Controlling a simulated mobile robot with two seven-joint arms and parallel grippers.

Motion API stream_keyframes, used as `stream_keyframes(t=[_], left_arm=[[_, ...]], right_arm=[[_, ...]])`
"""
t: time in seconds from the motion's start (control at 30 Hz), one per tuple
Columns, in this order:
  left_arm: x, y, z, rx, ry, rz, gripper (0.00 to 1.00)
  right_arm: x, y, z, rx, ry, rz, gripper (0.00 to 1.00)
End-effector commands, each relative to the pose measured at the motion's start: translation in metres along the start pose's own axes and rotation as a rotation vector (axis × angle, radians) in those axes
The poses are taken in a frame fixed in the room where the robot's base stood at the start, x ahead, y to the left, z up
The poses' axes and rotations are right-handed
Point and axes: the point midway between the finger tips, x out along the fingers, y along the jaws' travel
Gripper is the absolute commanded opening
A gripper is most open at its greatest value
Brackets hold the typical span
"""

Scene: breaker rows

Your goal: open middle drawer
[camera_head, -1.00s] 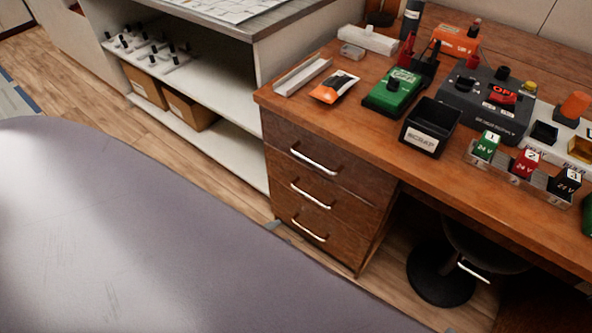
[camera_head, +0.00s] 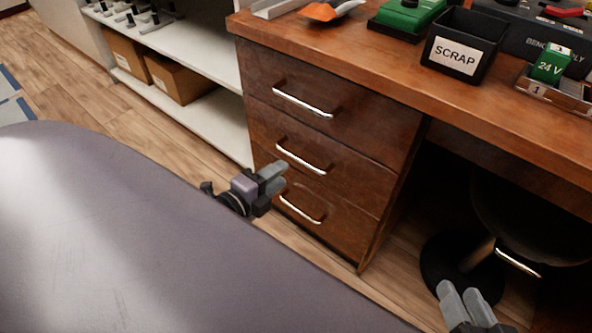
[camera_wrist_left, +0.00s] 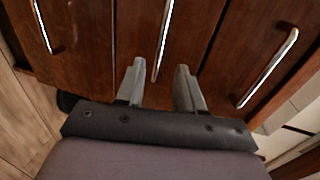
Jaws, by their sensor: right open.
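The wooden drawer unit has three closed drawers, each with a silver bar handle. The middle drawer (camera_head: 335,172) has its handle (camera_head: 301,158) at mid height. My left gripper (camera_head: 277,174) is in front of the unit, just below and left of that handle in the head view. In the left wrist view its two fingers (camera_wrist_left: 160,76) are apart with nothing held, and the middle handle (camera_wrist_left: 163,38) runs up between them. I cannot tell whether they touch it. My right gripper (camera_head: 464,296) is open and empty at the lower right, near the stool.
The top drawer handle (camera_head: 302,102) and bottom drawer handle (camera_head: 300,208) are close above and below. A black scrap bin (camera_head: 457,58) stands on the desk. A stool (camera_head: 462,265) is under the desk. White shelves with boxes (camera_head: 180,83) stand at left.

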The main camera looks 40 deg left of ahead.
Motion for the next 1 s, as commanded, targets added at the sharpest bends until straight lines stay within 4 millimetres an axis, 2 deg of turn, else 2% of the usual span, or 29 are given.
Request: stream_keyframes(t=[0.17, 0.7, 1.0], left_arm=[[0.009, 0.000, 0.000, 0.010, 0.001, -0.006, 0.37], [0.064, 0.001, 0.000, 0.008, 0.001, -0.003, 0.37], [0.072, 0.000, 0.000, 0.007, 0.001, -0.001, 0.37]], right_arm=[[0.000, 0.000, 0.000, -0.002, 0.003, -0.002, 0.43], [-0.002, 0.004, 0.001, -0.034, 0.022, 0.014, 0.43], [-0.003, 0.005, 0.001, -0.041, 0.026, 0.018, 0.43]])
